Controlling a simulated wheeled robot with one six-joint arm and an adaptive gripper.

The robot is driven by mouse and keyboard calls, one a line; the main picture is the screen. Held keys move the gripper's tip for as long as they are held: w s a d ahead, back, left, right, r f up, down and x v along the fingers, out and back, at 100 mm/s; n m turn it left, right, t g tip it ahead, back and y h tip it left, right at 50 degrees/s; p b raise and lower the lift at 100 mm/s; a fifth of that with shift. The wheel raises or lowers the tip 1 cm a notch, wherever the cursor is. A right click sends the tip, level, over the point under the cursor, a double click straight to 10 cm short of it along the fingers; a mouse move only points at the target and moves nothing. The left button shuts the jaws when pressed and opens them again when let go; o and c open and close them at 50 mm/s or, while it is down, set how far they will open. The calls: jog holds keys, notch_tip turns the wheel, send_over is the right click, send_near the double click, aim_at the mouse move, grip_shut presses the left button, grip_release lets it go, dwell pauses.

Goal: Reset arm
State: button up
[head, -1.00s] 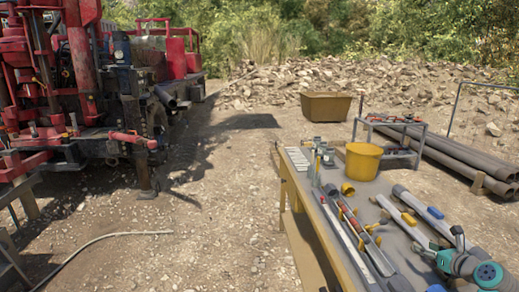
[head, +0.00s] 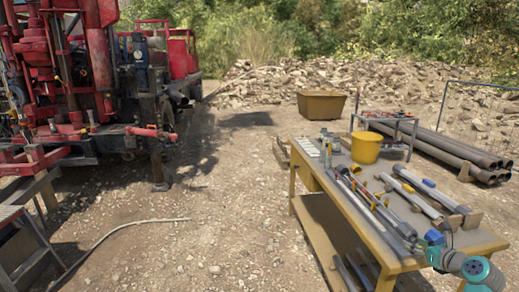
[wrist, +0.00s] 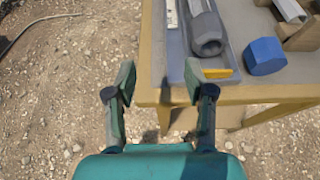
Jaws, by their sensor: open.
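My gripper (wrist: 160,85) shows in the wrist view with its two fingers spread wide and nothing between them. It hangs over the front edge of the yellow-framed work table (head: 398,262), close to a grey tube end (wrist: 207,38) lying in a tray. A blue cap (wrist: 265,56) lies to the right of the tray. In the head view part of my arm shows at the lower right, over the table's near corner; the fingers cannot be made out there.
A yellow bucket (head: 366,147) and several tubes stand or lie on the table. A red drill rig (head: 95,90) stands at left. A brown bin (head: 321,104) and long pipes (head: 450,150) lie behind. Gravel between rig and table is open, with a hose (head: 120,232).

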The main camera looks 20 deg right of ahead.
jog(key=s+a+f+n, duration=0.1)
jog(key=a+f+n, duration=0.5)
jog(key=a+f, duration=1)
jog(key=s+a+f+n, duration=0.3)
jog(key=s+a+n, duration=0.2)
jog(key=a, duration=0.5)
jog(key=s+a+f+n, duration=0.2)
jog(key=s+a+n, duration=0.3)
jog(key=a, duration=0.5)
jog(key=s+a+r+n+t, duration=0.1)
jog(key=s+a+r+n, duration=0.3)
jog(key=s+a+n, duration=0.55)
jog(key=s+a+r+n, duration=0.3)
jog(key=s+a+n, duration=0.25)
jog(key=s, duration=0.65)
jog(key=s+a+r+n+y, duration=0.3)
jog(key=s+r+n, duration=0.4)
jog(key=r, duration=0.1)
jog(key=shift+s+a+r+n+t, duration=0.2)
jog(key=shift+s+a+n+t, duration=0.1)
jog(key=shift+t, duration=0.1)
